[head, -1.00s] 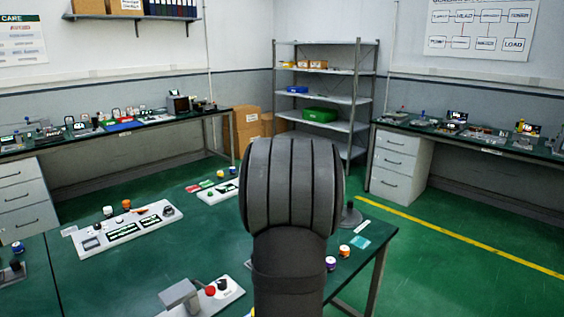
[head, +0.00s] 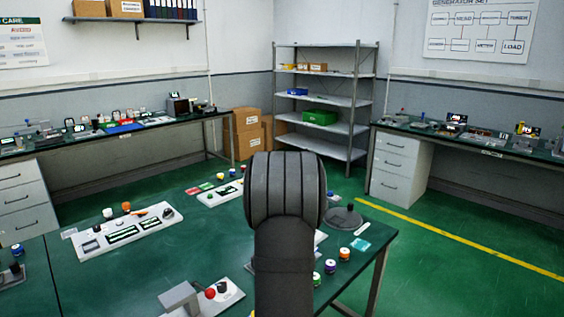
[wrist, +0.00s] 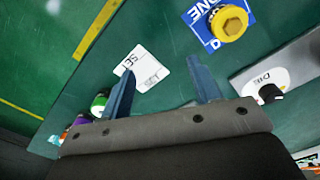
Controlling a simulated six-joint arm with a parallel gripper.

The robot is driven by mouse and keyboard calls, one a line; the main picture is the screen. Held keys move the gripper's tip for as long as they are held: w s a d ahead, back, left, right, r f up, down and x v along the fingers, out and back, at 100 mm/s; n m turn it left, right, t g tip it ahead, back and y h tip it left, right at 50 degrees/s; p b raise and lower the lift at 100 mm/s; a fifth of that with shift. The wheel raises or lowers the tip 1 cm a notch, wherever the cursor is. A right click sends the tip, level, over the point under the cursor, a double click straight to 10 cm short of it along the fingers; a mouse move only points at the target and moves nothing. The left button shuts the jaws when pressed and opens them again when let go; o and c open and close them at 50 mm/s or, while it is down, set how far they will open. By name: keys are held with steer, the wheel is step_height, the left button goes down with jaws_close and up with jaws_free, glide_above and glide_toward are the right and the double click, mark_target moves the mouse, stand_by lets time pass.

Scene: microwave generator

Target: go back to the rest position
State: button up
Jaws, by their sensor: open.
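My gripper (wrist: 161,66) shows in the wrist view as two blue fingers, spread apart with nothing between them. Beyond the fingers a white card marked SET (wrist: 147,68) lies on the green tabletop (wrist: 150,25). In the head view my dark grey arm stands in front of the table (head: 190,250), and its rounded joint hides the gripper and part of the tabletop.
A yellow knob (wrist: 229,22) on a blue card and a grey panel (wrist: 280,72) with a black knob lie to the right. Small jars (wrist: 98,104) stand left. A white panel (head: 122,231), a grey device (head: 180,298) and a round grey base (head: 343,218) are on the table.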

steer(key=shift+w+a+f+m, duration=0.2)
steer(key=shift+w+f+m, duration=0.3)
steer(key=shift+m, duration=0.3)
steer(key=shift+s, duration=0.1)
steer(key=s+r+n, duration=0.1)
steer(key=n, duration=0.1)
steer(key=s+d+r+n, duration=0.1)
steer(key=shift+r+n, duration=0.15)
steer(key=shift+n, duration=0.25)
steer(key=shift+s+d+r+n, duration=0.2)
steer(key=shift+s+r+n, duration=0.35)
steer(key=shift+n, duration=0.4)
steer(key=shift+s+d+r+n, duration=0.15)
steer(key=shift+s+r+n, duration=0.35)
steer(key=shift+n, duration=0.5)
steer(key=shift+s+d+r+n, duration=0.2)
steer(key=shift+s+r+n, duration=0.15)
steer(key=shift+s+n, duration=0.5)
steer(key=shift+w, duration=0.15)
steer(key=shift+w+f, duration=0.1)
